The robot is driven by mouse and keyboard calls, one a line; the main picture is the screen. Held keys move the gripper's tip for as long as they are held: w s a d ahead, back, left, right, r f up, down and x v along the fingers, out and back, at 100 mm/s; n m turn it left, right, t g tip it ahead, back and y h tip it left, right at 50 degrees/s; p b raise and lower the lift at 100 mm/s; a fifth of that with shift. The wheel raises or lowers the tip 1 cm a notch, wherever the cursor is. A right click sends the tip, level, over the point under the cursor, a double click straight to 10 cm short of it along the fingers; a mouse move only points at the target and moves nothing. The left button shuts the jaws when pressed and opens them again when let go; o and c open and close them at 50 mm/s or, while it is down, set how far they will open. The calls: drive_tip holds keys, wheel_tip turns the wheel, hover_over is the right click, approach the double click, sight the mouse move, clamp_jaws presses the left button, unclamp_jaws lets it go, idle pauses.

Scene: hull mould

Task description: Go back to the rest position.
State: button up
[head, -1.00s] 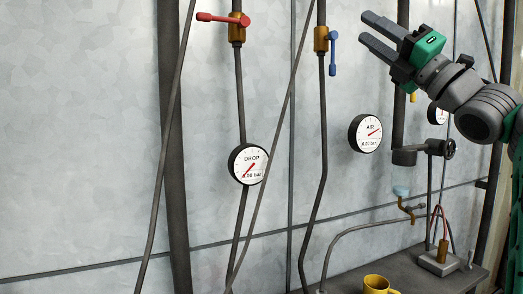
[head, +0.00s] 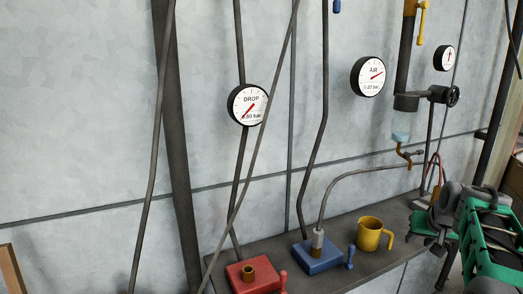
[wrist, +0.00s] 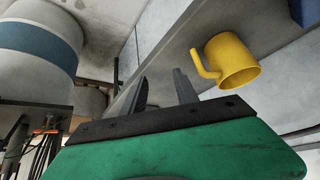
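My gripper shows in the wrist view (wrist: 162,88) with its two dark fingers apart and nothing between them. In the head view my arm is folded low at the right edge, beside the right end of the dark bench (head: 375,260); the fingertips are hard to make out there. A yellow mug (head: 369,235) stands upright on the bench, left of my arm. It also shows in the wrist view (wrist: 238,62), beyond and to the right of the fingers, not touching them.
A red block (head: 254,275) and a blue block (head: 320,257) sit on the bench. Above hang the DROP gauge (head: 248,105), the AIR gauge (head: 368,76) and a handwheel (head: 452,96). The wrist view shows a pale tank with a blue band (wrist: 38,45) at left.

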drive_tip(key=s+a+f+g+y+b, duration=0.1)
drive_tip(key=s+a+f+g, duration=0.2)
drive_tip(key=s+a+f, duration=0.7)
drive_tip(key=s+a+f+g, duration=0.3)
drive_tip(key=s+a+f, duration=0.4)
drive_tip(key=s, duration=0.5)
drive_tip(key=a+r+n+t+b, duration=0.1)
drive_tip(key=a+r+n, duration=0.3)
drive_tip(key=a, duration=0.7)
drive_tip(key=shift+s+a+r+t+y, duration=0.2)
drive_tip(key=shift+s+t+y, duration=0.15)
drive_tip(key=shift+t, duration=0.45)
